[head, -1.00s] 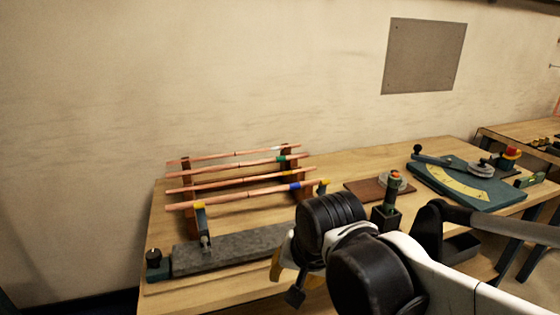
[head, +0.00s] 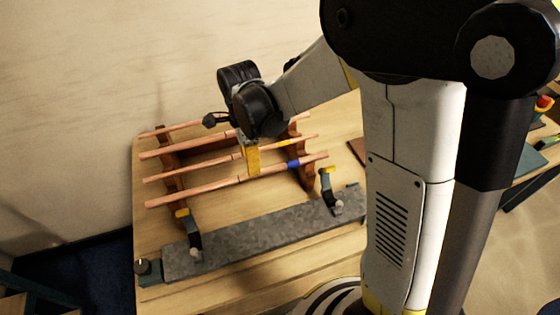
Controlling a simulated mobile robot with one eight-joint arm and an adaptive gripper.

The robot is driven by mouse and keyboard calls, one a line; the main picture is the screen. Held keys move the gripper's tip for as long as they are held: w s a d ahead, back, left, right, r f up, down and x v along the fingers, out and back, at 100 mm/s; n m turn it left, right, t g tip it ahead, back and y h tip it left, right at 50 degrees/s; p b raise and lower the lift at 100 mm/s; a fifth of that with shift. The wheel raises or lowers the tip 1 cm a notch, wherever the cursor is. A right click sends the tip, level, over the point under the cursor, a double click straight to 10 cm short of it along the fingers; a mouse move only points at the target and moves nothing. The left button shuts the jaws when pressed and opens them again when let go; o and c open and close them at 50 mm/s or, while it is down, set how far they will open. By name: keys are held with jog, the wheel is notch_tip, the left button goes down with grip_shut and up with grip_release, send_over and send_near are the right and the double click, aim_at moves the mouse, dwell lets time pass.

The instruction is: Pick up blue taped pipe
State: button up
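The blue taped pipe (head: 215,187) is a long copper tube with a blue band near its right end. In the head view it is the front one of several copper pipes lying across a reddish-brown wooden rack (head: 304,174). My gripper (head: 252,172) reaches down over the rack from above, left of the blue band. Its yellow finger overlaps the pipe near its middle. I cannot tell if it touches the pipe. Only one finger shows clearly, so its opening is hidden.
The other copper pipes (head: 190,150) lie close behind, partly under my gripper. In front is a grey metal bar (head: 265,229) with two upright yellow-tipped clamps (head: 190,232). A dark knob (head: 145,268) stands at its left end. The wooden bench (head: 225,292) is bare along its front.

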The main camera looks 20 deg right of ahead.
notch_tip(320, 180, down, 6)
jog(key=shift+a+b, duration=0.15)
jog(key=shift+b, duration=0.6)
jog(key=shift+s, duration=0.1)
jog(key=shift+c, duration=0.5)
jog(key=shift+r, duration=0.1)
grip_shut()
